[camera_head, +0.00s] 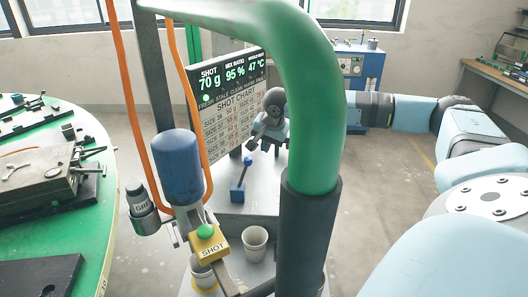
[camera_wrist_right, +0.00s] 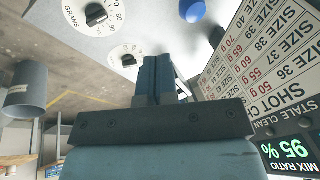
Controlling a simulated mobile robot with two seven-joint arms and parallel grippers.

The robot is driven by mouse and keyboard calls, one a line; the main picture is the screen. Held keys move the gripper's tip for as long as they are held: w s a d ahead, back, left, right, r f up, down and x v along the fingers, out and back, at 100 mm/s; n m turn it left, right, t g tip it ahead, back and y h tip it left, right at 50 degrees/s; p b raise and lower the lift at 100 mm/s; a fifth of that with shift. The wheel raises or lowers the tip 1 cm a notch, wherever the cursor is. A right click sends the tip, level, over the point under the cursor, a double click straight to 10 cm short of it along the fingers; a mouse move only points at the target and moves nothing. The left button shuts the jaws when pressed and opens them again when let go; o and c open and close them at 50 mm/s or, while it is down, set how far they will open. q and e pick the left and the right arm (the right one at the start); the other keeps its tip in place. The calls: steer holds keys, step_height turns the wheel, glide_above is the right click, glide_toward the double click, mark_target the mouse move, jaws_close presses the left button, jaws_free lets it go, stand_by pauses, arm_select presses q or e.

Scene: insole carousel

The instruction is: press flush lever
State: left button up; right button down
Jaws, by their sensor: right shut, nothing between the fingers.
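The flush lever (camera_head: 240,186) has a blue base and a blue ball on top, and stands on the grey machine top left of centre in the head view. A blue ball (camera_wrist_right: 192,10) that looks like its knob shows at the top edge of the right wrist view. My right gripper (camera_head: 256,143) reaches in from behind the green pipe, just behind and right of the knob. Its fingers (camera_wrist_right: 155,62) are shut and empty. They look apart from the knob. My left gripper is not in view.
A thick green pipe (camera_head: 318,100) hides part of my right arm. The shot chart board (camera_head: 232,115) stands close behind the lever. A blue cylinder (camera_head: 178,168), yellow SHOT button box (camera_head: 209,244) and cup (camera_head: 255,243) are nearer. Dials (camera_wrist_right: 97,15) lie beside the fingers.

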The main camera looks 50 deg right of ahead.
steer(key=v, duration=0.4)
steer(key=shift+s+d+r, duration=0.1)
steer(key=shift+s+r, duration=0.15)
stand_by(0.4)
